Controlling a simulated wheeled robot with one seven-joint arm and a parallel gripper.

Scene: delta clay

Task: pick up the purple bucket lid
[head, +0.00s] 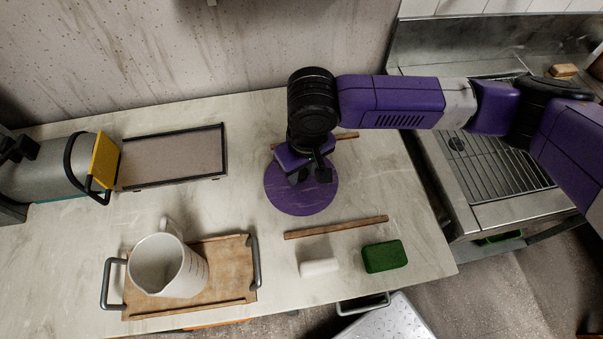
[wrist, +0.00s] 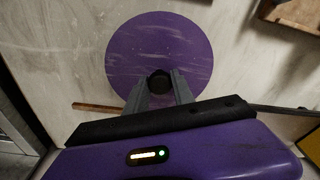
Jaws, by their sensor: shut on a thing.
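The purple bucket lid (head: 302,198) is a flat round disc on the pale counter in the head view, below my gripper. It also shows in the wrist view (wrist: 155,40), with a dark round knob (wrist: 160,83) near its lower part. My gripper (head: 311,176) is over the lid in the head view, hiding its upper part. In the wrist view the two grey fingers of my gripper (wrist: 159,85) are shut on the knob, one on each side. Whether the lid touches the counter is hard to tell.
A wooden strip (head: 336,228), a white block (head: 319,267) and a green sponge (head: 384,257) lie below the lid. A white jug (head: 167,266) stands on a wooden tray (head: 236,254) at lower left. A steel sink area (head: 480,165) is on the right.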

